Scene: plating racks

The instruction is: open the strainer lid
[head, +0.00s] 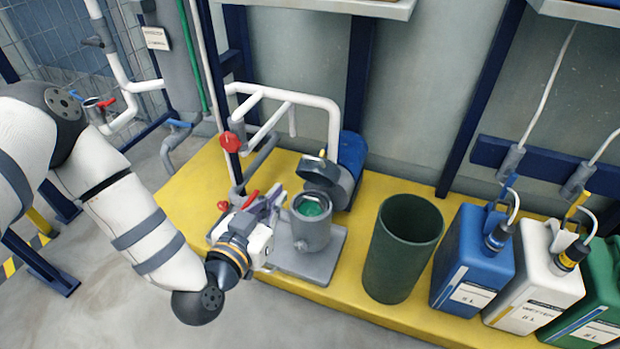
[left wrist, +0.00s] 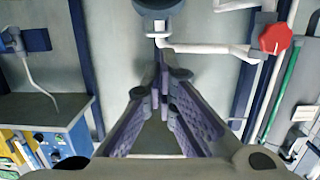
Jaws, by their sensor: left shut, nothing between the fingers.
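The strainer (head: 311,230) is a grey upright pot on a grey plate. Its mouth is uncovered and shows a green inside. A dark grey round lid (head: 319,170) with a small knob stands tilted up behind the mouth, clear of the opening. My left gripper (head: 272,202) is just left of the strainer's rim, partly overlapping it in the head view. Its fingers are closed together and empty in the left wrist view (left wrist: 161,84). A rounded blue-grey part (left wrist: 157,7) is cut off at the top of that view; I cannot tell what it is. My right gripper is not in view.
A dark green bin (head: 402,250) stands right of the strainer on the yellow platform (head: 350,302). Blue (head: 473,265), white (head: 535,285) and green (head: 592,290) canisters stand further right. White pipes (head: 290,98) and a red valve handle (head: 230,142) are behind my left gripper.

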